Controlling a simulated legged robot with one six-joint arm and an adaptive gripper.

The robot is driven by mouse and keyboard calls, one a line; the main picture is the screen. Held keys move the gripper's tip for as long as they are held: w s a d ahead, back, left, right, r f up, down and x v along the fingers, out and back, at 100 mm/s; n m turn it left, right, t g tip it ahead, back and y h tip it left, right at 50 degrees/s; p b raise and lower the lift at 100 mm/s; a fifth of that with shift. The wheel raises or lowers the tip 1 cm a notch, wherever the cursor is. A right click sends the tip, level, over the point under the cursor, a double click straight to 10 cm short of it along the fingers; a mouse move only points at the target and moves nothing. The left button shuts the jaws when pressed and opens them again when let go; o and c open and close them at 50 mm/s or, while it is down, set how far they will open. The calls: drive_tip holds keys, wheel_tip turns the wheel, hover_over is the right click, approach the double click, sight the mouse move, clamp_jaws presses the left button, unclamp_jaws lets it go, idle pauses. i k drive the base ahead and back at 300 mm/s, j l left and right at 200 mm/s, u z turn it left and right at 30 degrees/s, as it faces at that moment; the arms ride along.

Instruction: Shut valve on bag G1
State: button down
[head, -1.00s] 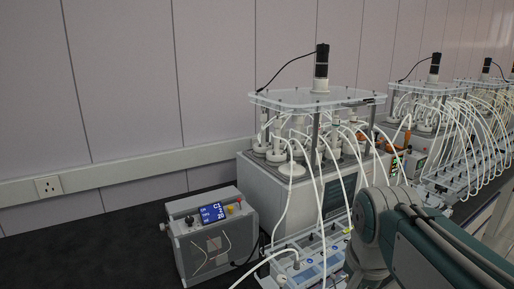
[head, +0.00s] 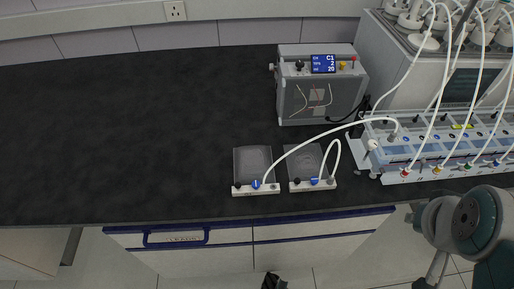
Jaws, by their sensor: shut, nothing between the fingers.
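Two flat grey gas bags lie side by side near the front edge of the dark bench: a left bag (head: 252,160) and a right bag (head: 305,157). Each has a white strip along its front with a small blue valve, the left valve (head: 255,184) and the right valve (head: 314,181). A white tube rises from each strip. No G1 label is readable, and the valve positions are too small to tell. The black tip of my gripper (head: 273,281) shows at the bottom edge, in front of and below the bench, shut and apart from both bags.
A grey control box (head: 321,95) with a blue display stands behind the bags. A long clear rack (head: 440,150) with white tubes is to the right, by the reactor unit (head: 465,85). The bench's left half (head: 110,120) is clear. A drawer with a blue handle (head: 176,238) is below.

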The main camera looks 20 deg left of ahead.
sight(255, 184)
drive_tip(key=u, duration=1.35)
